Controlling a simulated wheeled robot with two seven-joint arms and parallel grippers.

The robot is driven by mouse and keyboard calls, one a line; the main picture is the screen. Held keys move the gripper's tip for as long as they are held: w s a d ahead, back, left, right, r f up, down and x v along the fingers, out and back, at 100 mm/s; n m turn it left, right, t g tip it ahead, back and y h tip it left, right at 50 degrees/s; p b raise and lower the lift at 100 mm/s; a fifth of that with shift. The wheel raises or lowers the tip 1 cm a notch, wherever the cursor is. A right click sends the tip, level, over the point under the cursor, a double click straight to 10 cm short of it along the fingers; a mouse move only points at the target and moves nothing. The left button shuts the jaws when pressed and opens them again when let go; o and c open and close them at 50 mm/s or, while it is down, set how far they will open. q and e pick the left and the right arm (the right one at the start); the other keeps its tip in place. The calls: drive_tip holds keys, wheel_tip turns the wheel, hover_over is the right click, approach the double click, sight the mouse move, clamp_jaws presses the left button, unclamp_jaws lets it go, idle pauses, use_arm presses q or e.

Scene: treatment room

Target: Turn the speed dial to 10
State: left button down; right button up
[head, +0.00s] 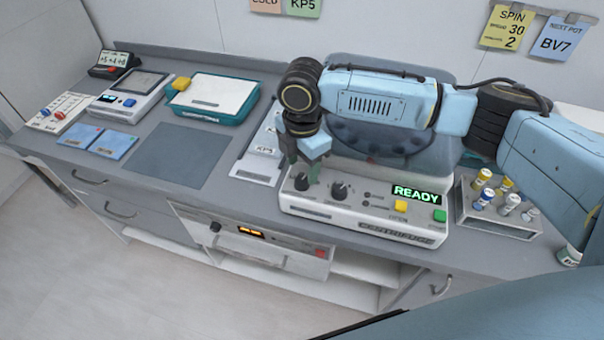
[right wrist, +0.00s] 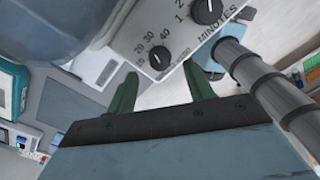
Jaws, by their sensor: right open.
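The centrifuge (head: 365,215) stands on the counter with a lit READY display (head: 416,194). Its speed dial (head: 302,181) is the left black knob, also in the right wrist view (right wrist: 160,58) beside a scale from 10 to 40. I cannot tell which number its pointer marks. The minutes dial (head: 340,189) sits to its right, also in the right wrist view (right wrist: 207,10). My right gripper (head: 305,170) is open above the speed dial; in the right wrist view its green fingers (right wrist: 163,74) point toward the dial, on either side of it. Contact is unclear. My left gripper is out of view.
A yellow button (head: 401,206) and green button (head: 440,215) are on the centrifuge front. A tube rack (head: 495,220) stands right of it. A teal-based tray (head: 212,97) and a grey mat (head: 178,153) lie left. A wall note (head: 507,27) reads SPIN 30, 2.

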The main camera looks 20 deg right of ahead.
sight(302, 179)
drive_tip(key=shift+f, duration=2.1)
drive_tip(key=shift+c, duration=0.3)
drive_tip(key=c, duration=0.9)
drive_tip(key=shift+r+n+p, duration=0.15)
drive_tip(key=shift+n+p, duration=1.05)
drive_tip(key=shift+n, duration=0.1)
drive_tip(key=n+p, duration=0.1)
drive_tip(key=n, duration=0.2)
drive_tip(key=shift+n+p, duration=0.3)
drive_tip(key=shift+p, duration=0.05)
drive_tip(key=n+p, duration=0.1)
drive_tip(key=n, duration=0.3)
drive_tip(key=shift+n, duration=0.3)
drive_tip(key=n, duration=0.5)
